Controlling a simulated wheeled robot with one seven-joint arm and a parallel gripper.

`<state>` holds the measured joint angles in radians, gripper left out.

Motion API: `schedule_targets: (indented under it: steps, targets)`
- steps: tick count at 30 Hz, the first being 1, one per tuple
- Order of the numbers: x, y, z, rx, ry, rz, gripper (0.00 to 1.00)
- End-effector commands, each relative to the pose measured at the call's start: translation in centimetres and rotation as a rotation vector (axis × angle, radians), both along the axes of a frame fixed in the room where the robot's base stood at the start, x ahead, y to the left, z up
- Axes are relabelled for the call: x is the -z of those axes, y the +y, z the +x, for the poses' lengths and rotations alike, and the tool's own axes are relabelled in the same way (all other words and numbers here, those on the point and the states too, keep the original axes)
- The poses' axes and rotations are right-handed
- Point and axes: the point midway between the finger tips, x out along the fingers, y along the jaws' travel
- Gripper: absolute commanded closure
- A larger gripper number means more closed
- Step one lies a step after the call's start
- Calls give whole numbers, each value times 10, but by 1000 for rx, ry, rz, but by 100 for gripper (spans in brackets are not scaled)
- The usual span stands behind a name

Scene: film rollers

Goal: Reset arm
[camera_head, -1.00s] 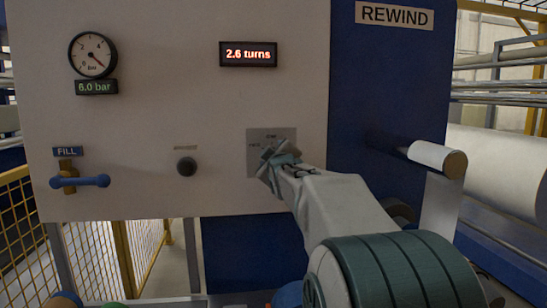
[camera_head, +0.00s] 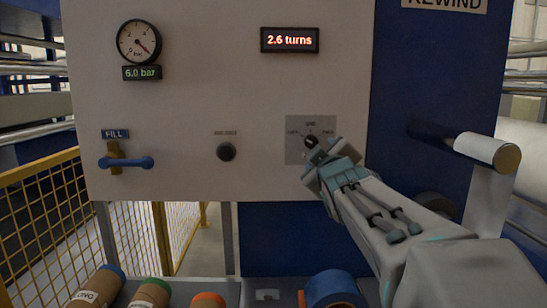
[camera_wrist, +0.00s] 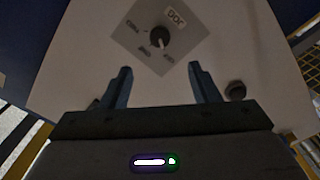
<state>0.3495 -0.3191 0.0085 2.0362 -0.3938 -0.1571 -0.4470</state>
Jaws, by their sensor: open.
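My gripper (camera_head: 318,172) is in front of the white machine panel, just below a black rotary knob (camera_head: 311,141) on a grey square plate. In the wrist view my gripper (camera_wrist: 160,82) has its two fingers well apart with nothing between them. The knob (camera_wrist: 159,38) stands beyond the fingertips there, apart from them. My arm reaches in from the lower right of the head view.
The panel carries a gauge (camera_head: 139,42), a "2.6 turns" display (camera_head: 289,40), a black button (camera_head: 226,151) and a blue FILL lever (camera_head: 126,162). A roller (camera_head: 487,151) juts out at right. Several rolls, one blue (camera_head: 332,289), lie below. A yellow fence (camera_head: 45,215) stands at left.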

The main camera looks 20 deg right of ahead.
Motion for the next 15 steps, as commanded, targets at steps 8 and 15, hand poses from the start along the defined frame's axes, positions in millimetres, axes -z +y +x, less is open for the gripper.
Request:
schedule_targets:
  steps: [8, 15]
  targets:
    - [0, 2, -7, -1, 1, 0, 45]
    - [2, 3, -7, 0, 10, 12, 45]
